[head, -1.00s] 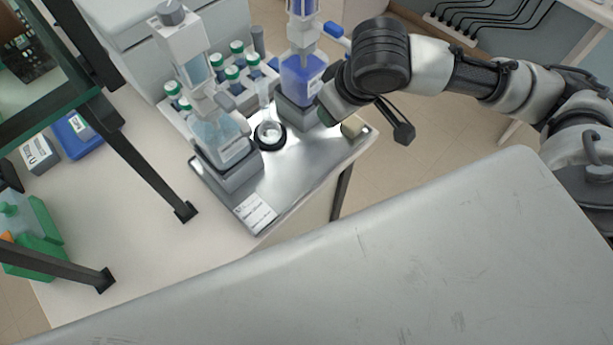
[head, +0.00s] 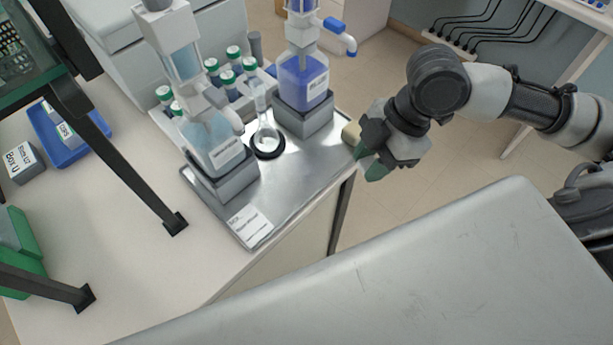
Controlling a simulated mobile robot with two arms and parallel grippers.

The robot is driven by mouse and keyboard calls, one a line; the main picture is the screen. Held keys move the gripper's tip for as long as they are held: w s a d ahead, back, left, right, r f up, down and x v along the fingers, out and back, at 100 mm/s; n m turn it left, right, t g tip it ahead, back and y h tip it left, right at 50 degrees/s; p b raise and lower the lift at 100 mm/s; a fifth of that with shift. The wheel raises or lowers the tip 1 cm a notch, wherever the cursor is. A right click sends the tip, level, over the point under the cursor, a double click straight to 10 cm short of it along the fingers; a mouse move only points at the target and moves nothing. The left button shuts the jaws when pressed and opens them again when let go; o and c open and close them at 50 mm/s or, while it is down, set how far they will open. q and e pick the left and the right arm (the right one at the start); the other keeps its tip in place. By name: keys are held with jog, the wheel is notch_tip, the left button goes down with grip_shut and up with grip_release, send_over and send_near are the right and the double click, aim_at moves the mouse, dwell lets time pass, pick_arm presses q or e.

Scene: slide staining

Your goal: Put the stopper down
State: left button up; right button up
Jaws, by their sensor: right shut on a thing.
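My right gripper (head: 371,166) is just off the right corner of the metal tray (head: 300,185), with its dark green fingertips pointing down and left. My left gripper is out of view.
A blue-liquid dispenser bottle (head: 303,82) and a pale-blue one (head: 212,142) stand on grey blocks on the tray. Several green-capped bottles (head: 229,79) stand behind. A grey surface (head: 430,270) fills the front. A dark frame leg (head: 140,180) stands left.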

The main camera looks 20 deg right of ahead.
jog(key=p, duration=0.1)
send_over(302, 179)
jog(key=d, duration=0.1)
notch_tip(302, 179, down, 7)
jog(key=shift+d+r, duration=0.1)
jog(key=shift+d, duration=0.05)
jog(key=shift+f+p, duration=0.3)
jog(key=shift+f, duration=1.8)
jog(key=o, duration=0.6)
jog(key=shift+f, duration=0.15)
jog(key=b+v, duration=0.1)
jog(key=v, duration=1.1)
jog(key=shift+d, duration=0.1)
jog(key=shift+s, duration=0.15)
